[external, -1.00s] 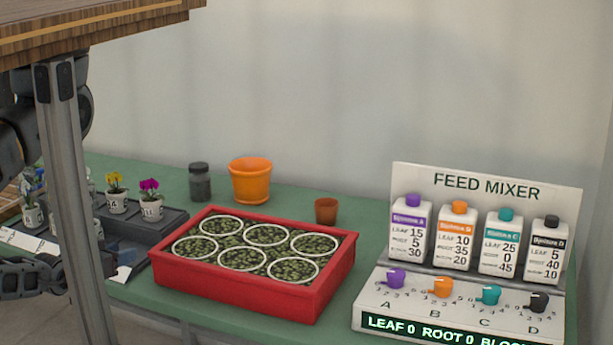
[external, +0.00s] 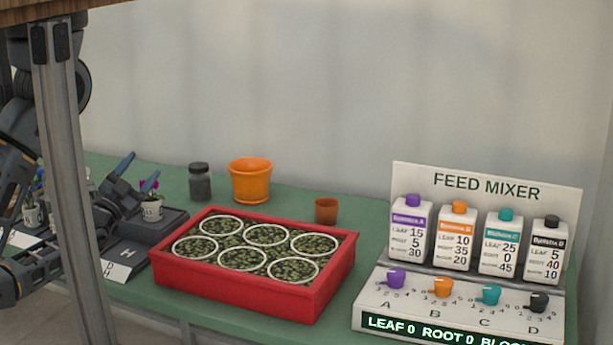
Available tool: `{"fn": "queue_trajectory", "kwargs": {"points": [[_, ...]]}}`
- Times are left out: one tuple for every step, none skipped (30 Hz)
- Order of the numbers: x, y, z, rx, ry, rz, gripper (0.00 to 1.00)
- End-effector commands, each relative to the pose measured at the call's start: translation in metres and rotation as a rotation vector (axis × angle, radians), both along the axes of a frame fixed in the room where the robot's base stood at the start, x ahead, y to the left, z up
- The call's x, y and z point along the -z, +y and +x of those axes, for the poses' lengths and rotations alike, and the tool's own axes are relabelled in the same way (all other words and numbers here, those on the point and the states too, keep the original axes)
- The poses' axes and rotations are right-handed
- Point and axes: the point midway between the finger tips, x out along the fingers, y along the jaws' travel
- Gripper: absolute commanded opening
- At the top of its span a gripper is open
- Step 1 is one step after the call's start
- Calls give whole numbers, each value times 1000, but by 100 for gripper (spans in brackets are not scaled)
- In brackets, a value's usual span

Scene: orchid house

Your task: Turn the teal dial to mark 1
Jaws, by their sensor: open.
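The teal dial (external: 488,294) is on the sloped front of the white feed mixer (external: 545,190) at the right, above the letter C. Its pointer is too small to read surely. The lit display (external: 440,331) reads LEAF 0 and ROOT 0, and its right end is cut off. My gripper (external: 139,172) is at the left, far from the dial. Its blue-tipped fingers are apart, around or in front of a small potted magenta flower (external: 152,209); I cannot tell which. It holds nothing that I can see.
Purple (external: 396,279), orange (external: 442,287) and black (external: 538,301) dials flank the teal one, below several bottles. A red tray (external: 240,292) of ringed plantings stands between my gripper and the mixer. An orange pot (external: 250,180), brown pot (external: 326,210) and dark jar (external: 200,182) stand behind it.

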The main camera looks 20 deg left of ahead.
Motion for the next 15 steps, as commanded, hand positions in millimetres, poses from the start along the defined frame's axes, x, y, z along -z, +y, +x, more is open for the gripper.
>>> {"fn": "queue_trajectory", "kwargs": {"points": [[-9,-11,21,36,-28,-45,67],[-13,-18,32,57,-36,-77,67],[-18,-27,47,90,-46,-121,67],[-22,-35,57,115,-52,-154,67],[-26,-44,68,140,-57,-188,67],[-33,-55,82,175,-64,-234,67],[-38,-64,92,203,-69,-269,67],[-44,-74,102,231,-73,-302,67],[-52,-88,115,268,-77,-347,67],[-59,-98,124,297,-80,-382,67],[-65,-109,133,326,-82,-416,67],[-75,-124,145,366,-85,-461,67],[-83,-136,153,397,-86,-494,67],[-92,-147,160,428,-88,-528,67],[-103,-163,170,470,-86,-574,67]]}}
